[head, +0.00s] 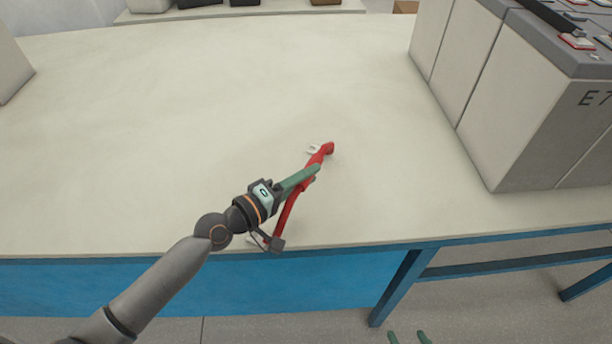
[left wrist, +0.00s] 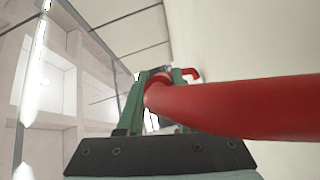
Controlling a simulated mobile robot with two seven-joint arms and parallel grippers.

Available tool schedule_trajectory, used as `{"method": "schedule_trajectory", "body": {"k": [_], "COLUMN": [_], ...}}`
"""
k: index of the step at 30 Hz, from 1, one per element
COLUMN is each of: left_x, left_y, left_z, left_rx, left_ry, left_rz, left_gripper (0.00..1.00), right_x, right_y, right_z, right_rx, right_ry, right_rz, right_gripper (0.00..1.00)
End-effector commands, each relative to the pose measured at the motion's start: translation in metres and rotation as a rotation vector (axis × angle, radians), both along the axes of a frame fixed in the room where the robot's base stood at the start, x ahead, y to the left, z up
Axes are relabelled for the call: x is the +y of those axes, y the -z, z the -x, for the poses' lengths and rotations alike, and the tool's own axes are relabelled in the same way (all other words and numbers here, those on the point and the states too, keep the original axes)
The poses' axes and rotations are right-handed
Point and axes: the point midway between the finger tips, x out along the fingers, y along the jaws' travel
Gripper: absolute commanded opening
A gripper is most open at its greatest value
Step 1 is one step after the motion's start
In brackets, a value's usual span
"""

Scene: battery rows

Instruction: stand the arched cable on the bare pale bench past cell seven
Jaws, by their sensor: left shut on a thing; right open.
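The arched cable (head: 291,207) is red with pale metal lugs at its ends. My left gripper (head: 313,174) is shut on it, over the bare pale bench (head: 150,130) near its front edge. One end of the cable lies beyond the fingers, the other near the front edge. I cannot tell whether the ends touch the bench. In the left wrist view the cable (left wrist: 235,105) runs between the green fingers (left wrist: 160,90) and out to the right. My right gripper (head: 408,338) shows only as two green fingertips at the bottom edge, apart and empty.
A row of grey battery cells (head: 540,110) stands at the right; the end cell is marked E7. A pale block (head: 10,65) stands at the far left. Blue framing (head: 200,285) runs under the front edge. The bench between is clear.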

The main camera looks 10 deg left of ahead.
Motion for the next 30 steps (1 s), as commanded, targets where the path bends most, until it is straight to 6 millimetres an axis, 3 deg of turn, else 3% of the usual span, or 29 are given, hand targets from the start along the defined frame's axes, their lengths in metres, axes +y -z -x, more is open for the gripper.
{"method": "schedule_trajectory", "body": {"k": [7,8,9,17,22,30], "left_x": [0.0001,0.0002,0.0002,0.0,0.0,-0.0001], "left_y": [0.0015,0.001,0.0007,0.0019,0.0025,0.0036], "left_z": [-0.0007,-0.0006,-0.0007,-0.0003,-0.0001,0.0002], "left_rx": [-0.005,-0.005,-0.005,-0.002,-0.001,0.002], "left_ry": [-0.001,-0.001,-0.001,0.0,0.0,0.0], "left_rz": [0.001,0.001,0.001,0.0,0.001,0.0], "left_gripper": [0.0,0.37,0.41,0.69,0.69,1.0], "right_x": [0.0,0.0,0.0,0.0001,0.0,0.0001], "right_y": [0.0033,0.0028,0.0026,0.0025,0.0026,0.0027], "right_z": [-0.0001,0.0,0.0,-0.0001,0.0,-0.0001], "right_rx": [0.0,0.0,0.0,0.0,0.0,0.0], "right_ry": [0.0,0.0,0.0,0.0,0.0,0.0], "right_rz": [0.0,0.0,0.0,0.0,0.0,0.0], "right_gripper": [0.7,0.7,0.7,0.7,0.7,0.7]}}
